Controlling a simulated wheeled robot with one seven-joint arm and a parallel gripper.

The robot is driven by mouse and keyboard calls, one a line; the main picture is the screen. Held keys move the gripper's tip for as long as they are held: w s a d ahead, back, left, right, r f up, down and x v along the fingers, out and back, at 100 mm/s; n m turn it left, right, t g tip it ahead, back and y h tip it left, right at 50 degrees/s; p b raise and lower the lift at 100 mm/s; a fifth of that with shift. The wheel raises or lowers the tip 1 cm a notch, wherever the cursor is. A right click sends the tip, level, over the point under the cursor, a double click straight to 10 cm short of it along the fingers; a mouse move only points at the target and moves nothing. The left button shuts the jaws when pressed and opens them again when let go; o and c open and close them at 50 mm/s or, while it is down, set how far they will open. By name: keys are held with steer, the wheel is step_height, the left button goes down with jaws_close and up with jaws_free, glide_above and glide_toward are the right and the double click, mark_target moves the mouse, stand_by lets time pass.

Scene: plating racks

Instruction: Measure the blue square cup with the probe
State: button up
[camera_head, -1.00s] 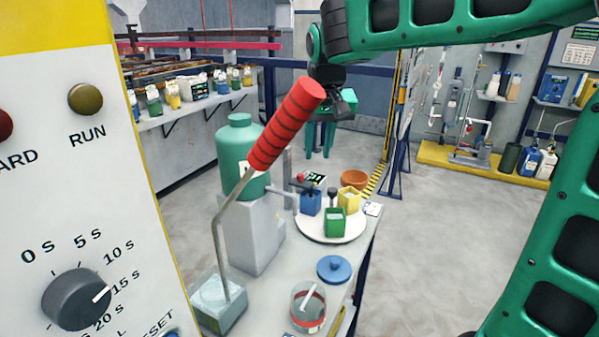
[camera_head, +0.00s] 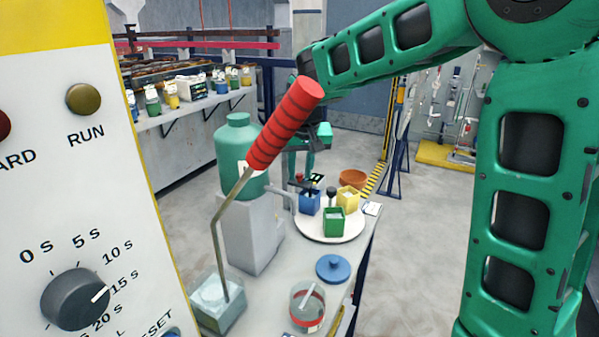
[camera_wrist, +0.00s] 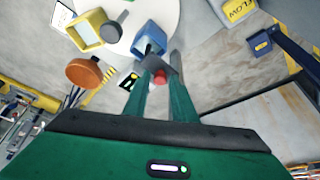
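The blue square cup (camera_head: 309,201) stands on a white round plate (camera_head: 318,236), beside a green square cup (camera_head: 333,221) and a yellow square cup (camera_head: 348,199). In the wrist view the blue cup (camera_wrist: 149,38) lies just beyond my fingertips. My gripper (camera_head: 299,168) points down behind the blue cup, with its fingers apart. In the wrist view my gripper (camera_wrist: 160,75) has a small red-ended piece (camera_wrist: 158,77) at a grey bracket between its fingers. This may be the probe; I cannot tell whether the fingers touch it.
A green bottle (camera_head: 238,150) stands on a grey block (camera_head: 250,235) left of the plate. A brown bowl (camera_head: 353,179) is behind the cups. A blue lid (camera_head: 333,268) and a glass jar (camera_head: 308,308) are in front. A red-handled tool (camera_head: 285,125) rises in the foreground.

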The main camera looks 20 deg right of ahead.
steer(key=shift+f, duration=0.15)
jaws_close()
steer(key=shift+w+r, duration=0.1)
steer(key=shift+r, duration=2.95)
jaws_free()
steer(key=shift+r, duration=0.1)
